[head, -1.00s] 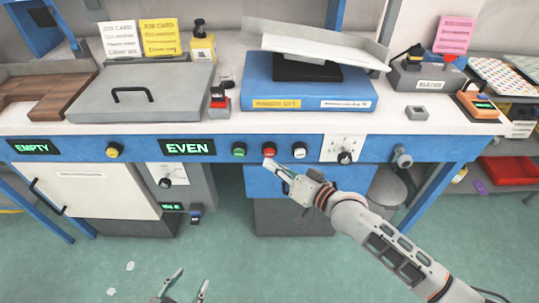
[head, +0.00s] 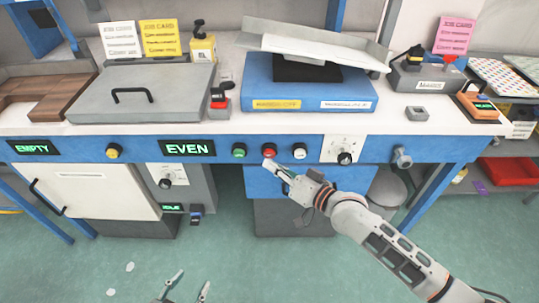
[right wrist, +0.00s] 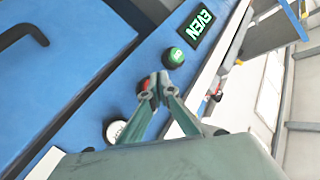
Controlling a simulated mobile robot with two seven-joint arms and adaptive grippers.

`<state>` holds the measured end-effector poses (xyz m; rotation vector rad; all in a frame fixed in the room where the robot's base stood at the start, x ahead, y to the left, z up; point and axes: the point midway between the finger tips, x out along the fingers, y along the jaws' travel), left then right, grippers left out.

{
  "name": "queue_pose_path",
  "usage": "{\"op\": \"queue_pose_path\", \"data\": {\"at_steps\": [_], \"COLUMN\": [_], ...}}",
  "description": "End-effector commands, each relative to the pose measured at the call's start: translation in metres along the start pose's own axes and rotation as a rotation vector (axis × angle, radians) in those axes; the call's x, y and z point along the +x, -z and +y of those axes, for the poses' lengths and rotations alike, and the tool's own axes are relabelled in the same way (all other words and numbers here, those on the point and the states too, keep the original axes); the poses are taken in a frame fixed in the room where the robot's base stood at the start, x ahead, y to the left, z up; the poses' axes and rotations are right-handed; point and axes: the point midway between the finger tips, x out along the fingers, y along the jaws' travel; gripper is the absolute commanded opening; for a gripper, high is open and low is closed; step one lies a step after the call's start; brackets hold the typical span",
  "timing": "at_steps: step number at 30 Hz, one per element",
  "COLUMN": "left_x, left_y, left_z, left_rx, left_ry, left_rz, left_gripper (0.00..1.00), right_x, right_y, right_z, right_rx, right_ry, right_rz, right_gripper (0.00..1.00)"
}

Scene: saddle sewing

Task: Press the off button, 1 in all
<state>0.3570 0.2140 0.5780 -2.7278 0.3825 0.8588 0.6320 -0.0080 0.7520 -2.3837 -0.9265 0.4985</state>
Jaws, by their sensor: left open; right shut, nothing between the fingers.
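A red button (head: 269,150) sits on the blue front panel of the bench, between a green button (head: 239,150) and a white button (head: 299,151). No label on the buttons is readable. My right gripper (head: 268,164) is shut and empty, with its tips just below and in front of the red button; I cannot tell whether they touch it. My left gripper (head: 188,287) is open and empty, low over the floor.
A green-lit display reading EVEN (head: 187,148) and a yellow button (head: 113,151) are further left on the panel. Open floor lies before the bench.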

Motion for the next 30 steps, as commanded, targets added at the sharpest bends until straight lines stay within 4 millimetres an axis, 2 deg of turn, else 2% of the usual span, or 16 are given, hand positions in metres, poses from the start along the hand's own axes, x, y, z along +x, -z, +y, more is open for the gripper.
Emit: {"op": "queue_pose_path", "data": {"at_steps": [30], "left_x": [0.0007], "left_y": [-0.0049], "left_z": [0.0008], "left_rx": [0.000], "left_ry": [-0.001], "left_rz": [-0.007], "left_gripper": [0.47], "right_x": [0.0059], "right_y": [0.0044], "right_z": [0.0044], "right_rx": [0.000], "right_ry": [0.000], "right_rz": [0.000], "right_gripper": [0.00]}}
